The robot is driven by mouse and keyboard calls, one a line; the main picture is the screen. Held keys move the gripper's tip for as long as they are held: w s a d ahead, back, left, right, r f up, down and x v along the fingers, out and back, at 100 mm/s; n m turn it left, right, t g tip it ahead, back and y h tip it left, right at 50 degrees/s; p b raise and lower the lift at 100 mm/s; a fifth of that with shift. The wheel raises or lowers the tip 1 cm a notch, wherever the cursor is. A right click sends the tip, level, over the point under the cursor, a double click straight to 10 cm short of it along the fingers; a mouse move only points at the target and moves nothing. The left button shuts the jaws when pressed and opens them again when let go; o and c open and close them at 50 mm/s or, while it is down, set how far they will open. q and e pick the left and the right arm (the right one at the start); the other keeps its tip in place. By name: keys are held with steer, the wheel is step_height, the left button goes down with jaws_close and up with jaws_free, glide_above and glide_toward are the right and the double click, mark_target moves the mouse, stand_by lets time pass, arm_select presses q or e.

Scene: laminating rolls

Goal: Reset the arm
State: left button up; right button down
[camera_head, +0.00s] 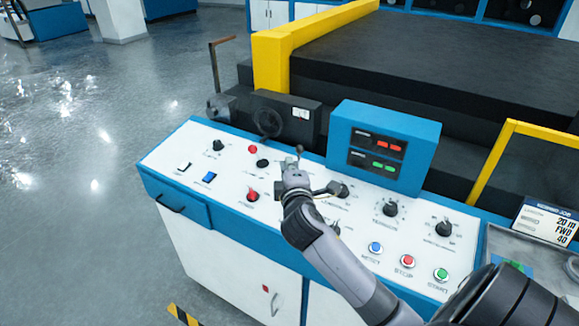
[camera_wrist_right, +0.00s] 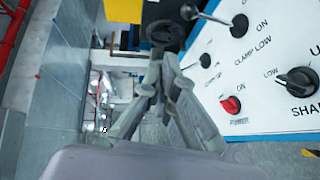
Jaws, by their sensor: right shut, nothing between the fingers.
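My right arm reaches in from the lower right in the head view. Its gripper (camera_head: 297,160) is above the middle of the white control panel (camera_head: 300,222), close to a small lever. In the right wrist view the two fingers of the right gripper (camera_wrist_right: 168,62) come together at the tips, with nothing between them. A red knob (camera_wrist_right: 231,104) and black knobs on the panel also show right of the fingers. My left gripper is not in view.
A blue display box (camera_head: 384,147) stands at the panel's back. A handwheel (camera_head: 267,122) is behind the panel. Blue, red and green buttons sit at the front right, by the green button (camera_head: 441,274). A yellow frame (camera_head: 500,150) rises at right. The floor at left is open.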

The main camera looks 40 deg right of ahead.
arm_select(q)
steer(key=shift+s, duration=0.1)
arm_select(e)
steer(key=shift+a, duration=0.1)
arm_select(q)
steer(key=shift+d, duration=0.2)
